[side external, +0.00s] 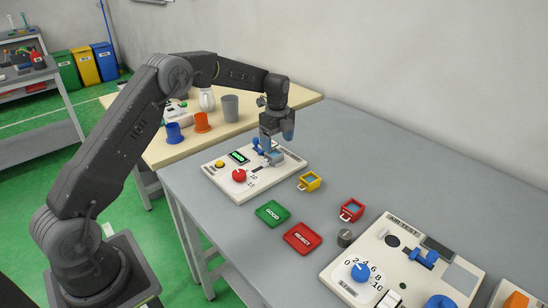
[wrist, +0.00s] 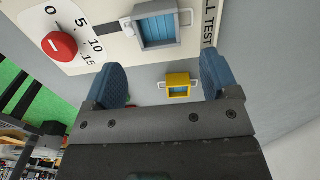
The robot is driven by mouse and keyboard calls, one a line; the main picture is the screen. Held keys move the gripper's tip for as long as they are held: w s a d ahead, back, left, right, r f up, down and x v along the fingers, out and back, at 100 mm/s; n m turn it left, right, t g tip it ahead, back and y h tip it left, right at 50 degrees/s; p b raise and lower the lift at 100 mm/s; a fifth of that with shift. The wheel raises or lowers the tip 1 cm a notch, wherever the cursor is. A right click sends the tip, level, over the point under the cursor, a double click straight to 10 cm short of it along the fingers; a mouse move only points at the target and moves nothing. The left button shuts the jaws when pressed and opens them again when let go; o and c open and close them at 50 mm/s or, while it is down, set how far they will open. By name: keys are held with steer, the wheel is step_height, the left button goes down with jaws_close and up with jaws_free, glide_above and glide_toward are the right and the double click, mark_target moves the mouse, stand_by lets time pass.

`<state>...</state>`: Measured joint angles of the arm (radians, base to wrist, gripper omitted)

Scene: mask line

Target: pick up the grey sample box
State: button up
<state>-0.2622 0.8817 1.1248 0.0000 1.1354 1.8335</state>
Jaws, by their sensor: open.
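The grey sample box (wrist: 158,30) has a blue inside and a pale handle. It sits on a white test panel (wrist: 90,60), near the panel's printed edge. In the side view the box (side external: 275,158) shows just below my gripper, partly hidden by it. My gripper (side external: 277,141) hangs pointing down above the panel's right end. Its blue fingers are apart with nothing between them. In the wrist view my gripper (wrist: 163,68) has the grey box beyond its fingertips, towards the top of the picture.
A yellow box (side external: 309,182) and a red box (side external: 351,210) stand on the grey bench (side external: 320,140). A green GOOD pad (side external: 272,213) and a red REJECT pad (side external: 302,238) lie in front. Another panel (side external: 395,270) lies at right. The panel's red knob (side external: 239,175) is left of my gripper.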

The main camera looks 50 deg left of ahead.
mark_target(277, 155)
step_height(277, 155, down, 5)
steer(key=shift+d+f, duration=0.1)
stand_by(0.3)
steer(key=c, duration=1.1)
